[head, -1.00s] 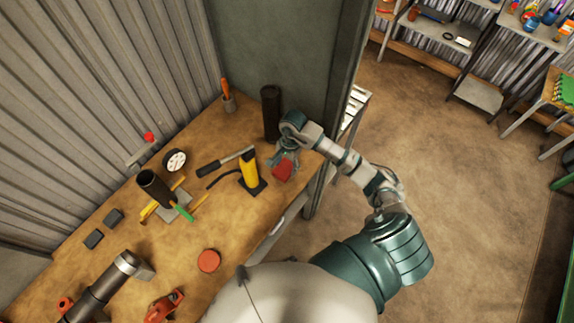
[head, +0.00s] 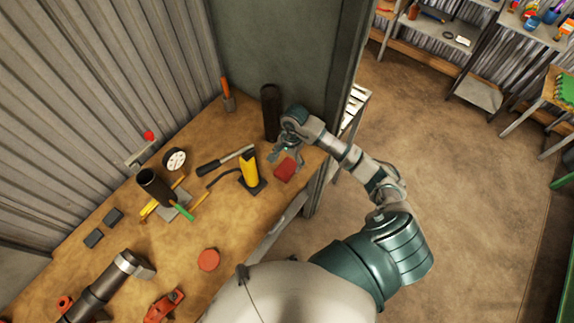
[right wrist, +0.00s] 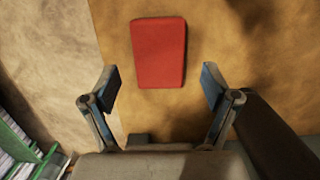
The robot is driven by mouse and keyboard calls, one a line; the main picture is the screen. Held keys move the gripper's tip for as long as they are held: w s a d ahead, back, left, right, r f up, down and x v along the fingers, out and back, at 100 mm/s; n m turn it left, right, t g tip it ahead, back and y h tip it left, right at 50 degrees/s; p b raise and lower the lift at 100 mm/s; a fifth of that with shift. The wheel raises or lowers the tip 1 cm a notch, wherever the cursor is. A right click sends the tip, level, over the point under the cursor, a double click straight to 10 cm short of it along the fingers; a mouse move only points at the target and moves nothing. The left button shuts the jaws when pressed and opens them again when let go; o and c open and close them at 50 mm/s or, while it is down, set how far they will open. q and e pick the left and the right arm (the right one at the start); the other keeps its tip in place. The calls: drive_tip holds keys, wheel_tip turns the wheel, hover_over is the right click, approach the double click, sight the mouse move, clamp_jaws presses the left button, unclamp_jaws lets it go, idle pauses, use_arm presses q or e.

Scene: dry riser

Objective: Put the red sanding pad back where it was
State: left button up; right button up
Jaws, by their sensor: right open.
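The red sanding pad (head: 286,169) lies near the right end of the wooden bench, to the right of a yellow upright tool. In the right wrist view the pad (right wrist: 158,53) appears flat on the wood, close to the bench edge. My right gripper (head: 284,154) is just behind the pad in the head view. In the right wrist view my right gripper (right wrist: 161,78) is open, its two fingers spread wider than the pad. The pad is beyond the fingertips, with nothing held between them. My left gripper is in neither view.
The yellow tool (head: 249,170) stands on a dark base left of the pad. A tall black cylinder (head: 270,112) stands behind my gripper. A black-handled tool (head: 222,160) and a round gauge (head: 174,160) are farther left. The bench front near the red disc (head: 208,260) has bare room.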

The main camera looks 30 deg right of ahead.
sight(291, 163)
wheel_tip(291, 163, up, 9)
drive_tip(key=d+b, duration=0.1)
drive_tip(key=d, duration=0.1)
drive_tip(key=shift+w, duration=0.25)
drive_tip(key=shift+a, duration=0.2)
drive_tip(key=shift+f, duration=0.1)
